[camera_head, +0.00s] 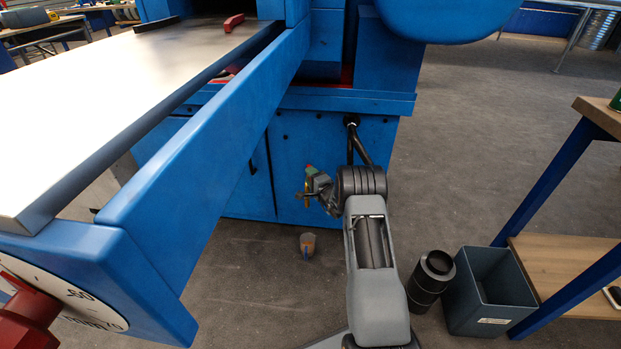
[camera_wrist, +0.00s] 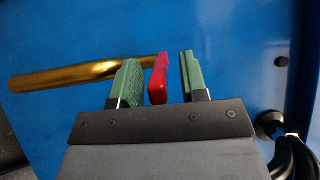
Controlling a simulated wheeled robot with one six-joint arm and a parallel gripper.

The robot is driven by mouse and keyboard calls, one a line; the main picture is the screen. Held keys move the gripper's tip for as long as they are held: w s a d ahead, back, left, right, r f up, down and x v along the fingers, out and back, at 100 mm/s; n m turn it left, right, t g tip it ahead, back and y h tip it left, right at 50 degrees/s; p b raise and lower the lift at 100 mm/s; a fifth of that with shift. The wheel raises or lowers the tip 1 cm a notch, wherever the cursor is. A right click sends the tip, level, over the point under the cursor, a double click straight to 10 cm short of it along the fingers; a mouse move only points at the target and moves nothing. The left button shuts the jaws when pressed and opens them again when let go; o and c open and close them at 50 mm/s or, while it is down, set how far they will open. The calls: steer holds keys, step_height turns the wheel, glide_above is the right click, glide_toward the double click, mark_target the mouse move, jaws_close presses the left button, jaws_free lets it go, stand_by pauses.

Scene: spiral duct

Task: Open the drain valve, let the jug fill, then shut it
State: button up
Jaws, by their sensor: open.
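The drain valve's red lever (camera_wrist: 158,80) stands between the two green-padded fingers of my gripper (camera_wrist: 160,62) in the wrist view. The fingers are open, with a gap on each side of the lever, narrower on the left. A brass pipe (camera_wrist: 62,76) runs left from behind the left finger. In the head view my gripper (camera_head: 312,177) is at the front of the blue machine base, and the brass pipe (camera_head: 306,192) shows beside it. The lever is hard to make out there. The small jug (camera_head: 307,244) stands upright on the floor below; its fill level is unclear.
The blue machine base (camera_head: 295,150) is right behind the valve, with a black hose (camera_head: 360,146) to the right. A black cylinder (camera_head: 431,280), a grey bin (camera_head: 485,295) and a wooden-shelved bench (camera_head: 560,265) stand at the right. Floor around the jug is clear.

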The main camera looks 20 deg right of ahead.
steer(key=shift+c, duration=0.4)
jaws_close()
